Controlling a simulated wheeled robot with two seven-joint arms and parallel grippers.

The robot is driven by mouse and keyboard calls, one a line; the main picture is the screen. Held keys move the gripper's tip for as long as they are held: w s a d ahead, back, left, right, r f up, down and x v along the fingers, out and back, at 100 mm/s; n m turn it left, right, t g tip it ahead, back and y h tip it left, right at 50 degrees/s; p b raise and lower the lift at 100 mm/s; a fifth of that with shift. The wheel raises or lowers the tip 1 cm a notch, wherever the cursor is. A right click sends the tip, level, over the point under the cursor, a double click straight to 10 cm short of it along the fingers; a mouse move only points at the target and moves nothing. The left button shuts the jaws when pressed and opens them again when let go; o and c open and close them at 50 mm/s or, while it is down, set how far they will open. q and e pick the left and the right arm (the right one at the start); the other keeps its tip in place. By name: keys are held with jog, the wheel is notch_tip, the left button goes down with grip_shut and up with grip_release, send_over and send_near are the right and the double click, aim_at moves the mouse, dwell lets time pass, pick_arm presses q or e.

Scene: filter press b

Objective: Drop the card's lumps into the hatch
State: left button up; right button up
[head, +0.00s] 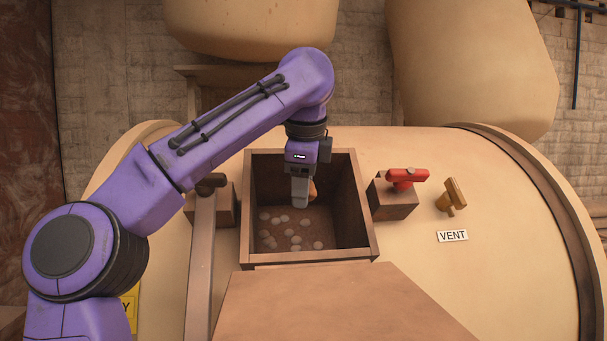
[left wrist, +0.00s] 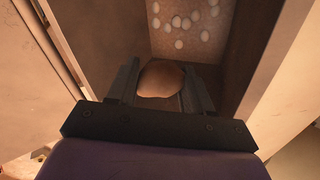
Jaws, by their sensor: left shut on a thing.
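The hatch (head: 247,215) is an open square brown box on top of the cream tank. Several pale round lumps (head: 290,235) lie on its floor; they also show in the left wrist view (left wrist: 178,43). My left gripper (head: 301,203) points down inside the hatch opening. It is shut on an orange-brown lump (left wrist: 160,79), held between the two dark fingers above the hatch floor. Part of that lump (head: 312,192) shows beside the fingers in the head view. The card is not in view. My right gripper is not in view.
A long bar (head: 201,265) runs along the left. A flat brown panel (head: 335,305) lies in front of the hatch.

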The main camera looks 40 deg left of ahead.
pick_arm(q)
jog(key=shift+w+a+f, duration=0.25)
jog(key=shift+a+f, duration=0.15)
jog(key=shift+f, duration=0.1)
jog(key=shift+s+r, duration=0.1)
jog(key=o, duration=1.2)
jog(key=shift+d, duration=0.1)
jog(key=shift+c, duration=0.2)
jog(key=p+v, duration=0.1)
jog(key=v, duration=0.9)
jog(key=shift+r+p, duration=0.2)
jog(key=shift+p, duration=0.15)
